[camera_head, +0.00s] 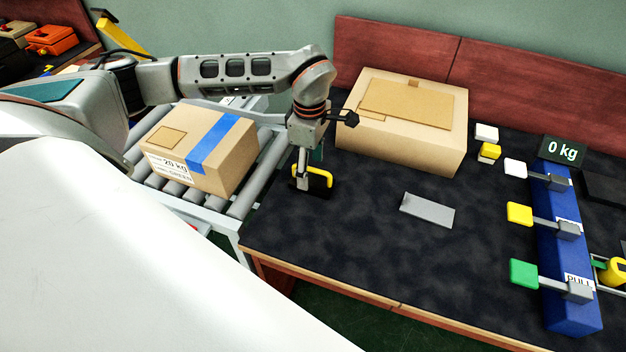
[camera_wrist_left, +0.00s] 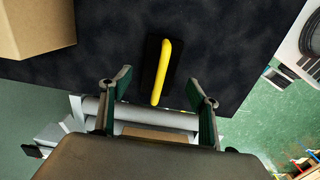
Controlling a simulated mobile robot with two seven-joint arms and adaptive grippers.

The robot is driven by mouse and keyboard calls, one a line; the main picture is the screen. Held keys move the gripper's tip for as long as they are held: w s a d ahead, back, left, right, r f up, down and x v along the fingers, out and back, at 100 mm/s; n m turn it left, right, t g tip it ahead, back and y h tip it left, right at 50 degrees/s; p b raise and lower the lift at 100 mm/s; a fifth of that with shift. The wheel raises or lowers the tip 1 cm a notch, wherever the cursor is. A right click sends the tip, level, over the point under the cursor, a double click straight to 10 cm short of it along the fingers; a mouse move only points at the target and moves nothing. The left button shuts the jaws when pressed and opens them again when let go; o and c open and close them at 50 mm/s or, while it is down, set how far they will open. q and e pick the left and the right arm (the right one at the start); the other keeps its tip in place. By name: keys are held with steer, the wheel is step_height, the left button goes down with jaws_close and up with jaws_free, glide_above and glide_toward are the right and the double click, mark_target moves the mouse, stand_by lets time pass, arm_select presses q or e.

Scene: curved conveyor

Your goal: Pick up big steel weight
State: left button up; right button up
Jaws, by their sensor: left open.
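A dark block with a yellow handle, which looks like the weight, stands on the black worktop near its left edge. In the head view its handle (camera_head: 327,177) shows beside my left gripper (camera_head: 309,166), which partly covers the block. In the left wrist view the yellow handle (camera_wrist_left: 162,72) lies between the two spread fingers of my left gripper (camera_wrist_left: 158,85), apart from both. The gripper is open, points down and holds nothing. My right gripper is not in view.
A cardboard box (camera_head: 440,133) stands behind on the worktop. A taped box marked 20 kg (camera_head: 218,172) sits on the roller conveyor (camera_head: 246,196) at the left. A grey plate (camera_head: 428,209) lies right of the weight. A blue stand (camera_head: 570,270) with coloured pads is at the right.

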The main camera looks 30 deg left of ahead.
mark_target(312, 171)
arm_select(q)
step_height(312, 171, down, 4)
steer(key=shift+w+d+f, duration=0.1)
steer(key=shift+d+f, duration=0.05)
steer(key=shift+c, duration=0.3)
jaws_close()
steer(key=shift+w, duration=0.1)
steer(key=shift+r, duration=0.2)
